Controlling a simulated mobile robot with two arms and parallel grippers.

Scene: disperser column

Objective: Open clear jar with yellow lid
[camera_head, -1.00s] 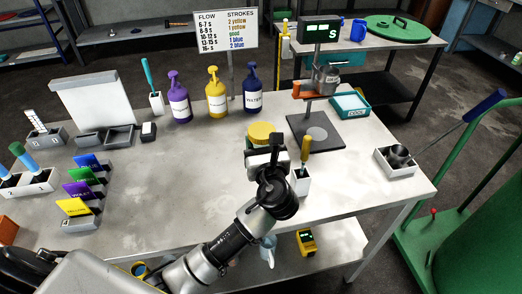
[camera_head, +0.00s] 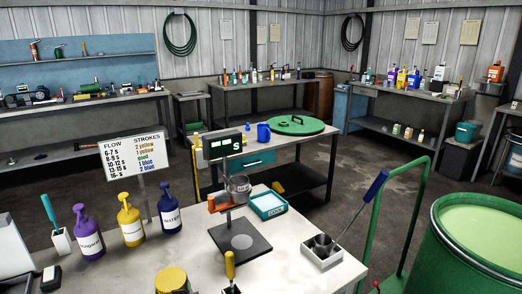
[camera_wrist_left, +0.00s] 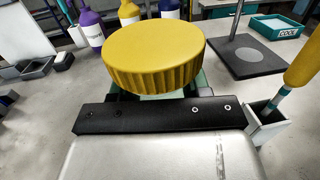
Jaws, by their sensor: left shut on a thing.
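The yellow lid (camera_wrist_left: 155,55) is in the middle of the left wrist view, on top of the clear jar. In the head view the lid (camera_head: 172,280) shows at the bottom edge, on the bench. The jar's body is almost wholly hidden under the lid and behind my gripper. My left gripper (camera_wrist_left: 152,106) is right below the lid in the wrist view, shut on the jar; its fingertips are mostly hidden. It is out of the head view. My right gripper is not in view.
A white holder with a yellow-handled tool (camera_wrist_left: 300,65) stands close on the right of the jar. A dark stand base (camera_head: 240,240) lies behind it. Purple (camera_head: 87,232), yellow (camera_head: 131,222) and blue (camera_head: 168,212) pump bottles stand at the back left. A green drum (camera_head: 480,245) is at the right.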

